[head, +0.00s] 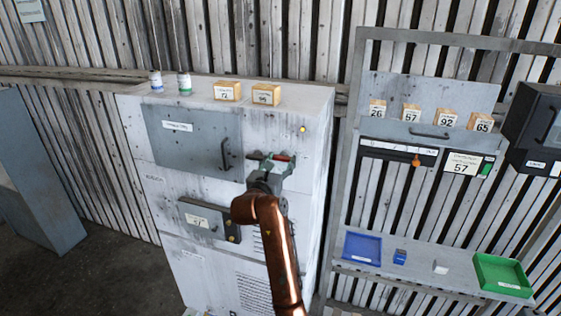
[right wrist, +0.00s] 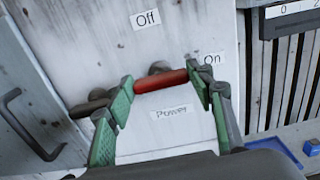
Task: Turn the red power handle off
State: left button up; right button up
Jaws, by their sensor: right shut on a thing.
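The red power handle (right wrist: 158,83) is on the front of the pale cabinet (head: 215,258). In the right wrist view it lies nearly level, its right end close to the "On" label (right wrist: 212,59). The "Off" label (right wrist: 145,19) is above it, and the "Power" label (right wrist: 169,112) is below. My right gripper (right wrist: 160,92) is shut on the handle, with a green finger pad at each end of the red part. In the head view the right gripper (head: 270,158) is at the cabinet front and partly covers the handle. My left gripper is not in view.
Left of the gripper is a grey door (head: 190,148) with a dark pull handle. Below it is a grey box (head: 207,219). At right stands a rack (head: 455,40) with numbered blocks, a blue tray (head: 362,247) and a green tray (head: 502,275).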

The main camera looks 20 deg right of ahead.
jog(key=n+p, duration=0.4)
jog(key=n, duration=0.1)
jog(key=shift+a+r, duration=0.1)
jog(key=shift+r, duration=0.05)
jog(key=n+p, duration=0.1)
jog(key=n, duration=0.1)
jog(key=shift+w+n+p, duration=0.1)
jog(key=shift+n+p, duration=0.2)
jog(key=shift+n, duration=1)
jog(key=n, duration=0.2)
jog(key=shift+f+n, duration=0.2)
jog(key=shift+n, duration=0.1)
jog(key=n, duration=0.5)
jog(key=shift+f+n, duration=0.1)
jog(key=shift+n, duration=0.2)
jog(key=shift+a, duration=0.1)
jog(key=o, duration=1.2)
jog(key=shift+c, duration=0.2)
